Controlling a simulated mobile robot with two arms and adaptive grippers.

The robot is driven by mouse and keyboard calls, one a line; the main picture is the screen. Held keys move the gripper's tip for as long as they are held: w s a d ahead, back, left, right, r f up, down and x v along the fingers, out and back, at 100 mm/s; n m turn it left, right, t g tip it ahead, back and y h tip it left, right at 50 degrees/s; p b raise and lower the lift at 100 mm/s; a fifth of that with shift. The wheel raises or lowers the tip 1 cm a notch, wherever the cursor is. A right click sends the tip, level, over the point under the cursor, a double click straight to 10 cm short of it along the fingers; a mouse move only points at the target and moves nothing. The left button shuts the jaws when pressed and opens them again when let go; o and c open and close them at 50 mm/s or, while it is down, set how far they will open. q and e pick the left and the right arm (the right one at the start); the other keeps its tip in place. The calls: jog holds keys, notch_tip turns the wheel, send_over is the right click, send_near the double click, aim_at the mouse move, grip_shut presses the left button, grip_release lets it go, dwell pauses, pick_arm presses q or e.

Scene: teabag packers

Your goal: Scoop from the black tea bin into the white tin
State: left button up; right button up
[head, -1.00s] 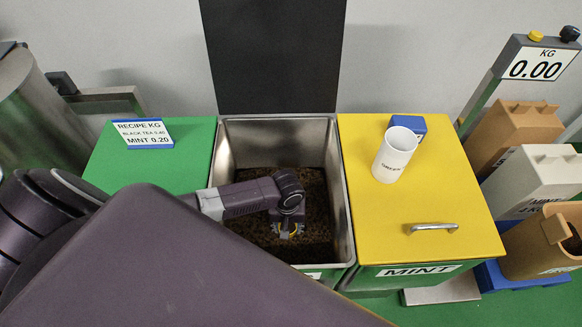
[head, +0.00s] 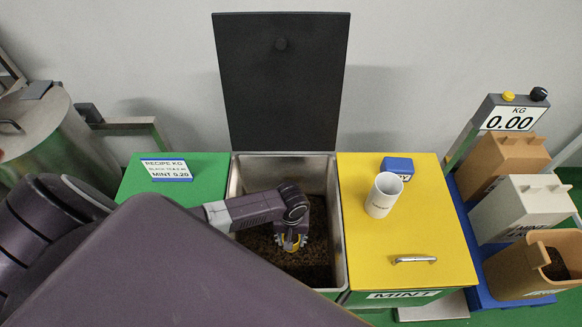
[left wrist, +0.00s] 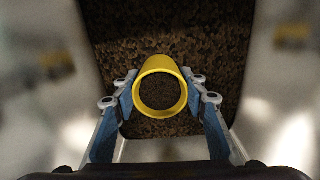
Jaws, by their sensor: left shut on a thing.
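The black tea bin (head: 340,215) is an open steel bin with dark loose leaf in its bottom. Its black lid (head: 280,80) stands upright behind. My left gripper (head: 291,243) is down inside the bin, shut on a yellow round scoop (head: 294,240). In the left wrist view, the scoop's yellow rim (left wrist: 138,93) sits between the blue fingers (left wrist: 160,105), with dark leaf behind it. I cannot tell whether the leaf seen within the rim is in the scoop. A white box-like tin (head: 520,207) stands at the right. My right gripper is not in view.
A yellow mint lid (head: 405,235) adjoins the bin and holds a white cup (head: 383,195) and a blue block (head: 397,167). Brown tins (head: 500,160) flank the white tin; the front one (head: 515,272) is open with leaf inside. A scale display (head: 512,118) reads 0.00.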

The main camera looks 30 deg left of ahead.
pick_arm(q)
notch_tip(320, 180, up, 31)
jog(key=p, duration=1.1)
jog(key=shift+r, duration=0.15)
jog(key=shift+w, duration=0.1)
